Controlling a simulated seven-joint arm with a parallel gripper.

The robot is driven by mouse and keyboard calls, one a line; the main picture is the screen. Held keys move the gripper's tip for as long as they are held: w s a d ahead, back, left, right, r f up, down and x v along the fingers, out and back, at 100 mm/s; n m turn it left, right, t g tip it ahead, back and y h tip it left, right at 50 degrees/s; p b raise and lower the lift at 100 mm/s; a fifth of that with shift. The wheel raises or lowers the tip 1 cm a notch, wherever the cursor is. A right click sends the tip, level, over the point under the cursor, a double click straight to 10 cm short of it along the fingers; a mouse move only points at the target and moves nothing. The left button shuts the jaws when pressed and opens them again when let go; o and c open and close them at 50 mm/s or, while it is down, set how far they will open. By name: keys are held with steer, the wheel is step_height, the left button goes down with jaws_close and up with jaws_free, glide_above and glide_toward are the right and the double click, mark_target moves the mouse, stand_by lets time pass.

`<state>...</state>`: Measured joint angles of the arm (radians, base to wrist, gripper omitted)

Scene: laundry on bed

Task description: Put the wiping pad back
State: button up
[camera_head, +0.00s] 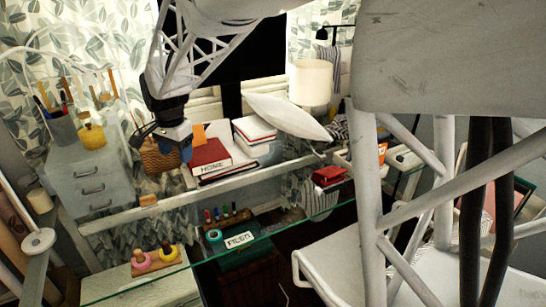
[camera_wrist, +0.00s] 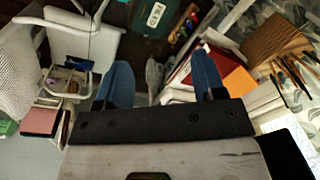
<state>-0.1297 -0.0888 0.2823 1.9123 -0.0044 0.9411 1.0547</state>
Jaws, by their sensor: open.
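I cannot tell for certain which thing is the wiping pad. A flat orange piece (camera_head: 199,134) stands beside the red book, just right of the gripper. An orange piece also shows in the wrist view (camera_wrist: 240,82), right of the right finger. A small orange-brown block (camera_head: 148,200) lies on the shelf edge below the gripper.
A red book (camera_head: 210,157) and white books (camera_head: 254,130) are stacked right of the gripper. A grey drawer unit (camera_head: 92,185) with a yellow pot (camera_head: 91,136) stands left. A glass edge (camera_head: 240,237) crosses the front. A lamp (camera_head: 311,82) stands at the back.

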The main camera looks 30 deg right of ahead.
steer(key=s+d+n, duration=0.3)
steer(key=s, duration=0.9)
steer(key=s+d+n+t, duration=0.1)
steer(key=s+d+n, duration=0.2)
steer(key=s, duration=0.9)
steer(key=s+d+n, duration=0.3)
steer(key=s+n, duration=0.1)
steer(key=s, duration=0.8)
steer(key=shift+r+t, duration=0.3)
steer(key=shift+r, duration=0.15)
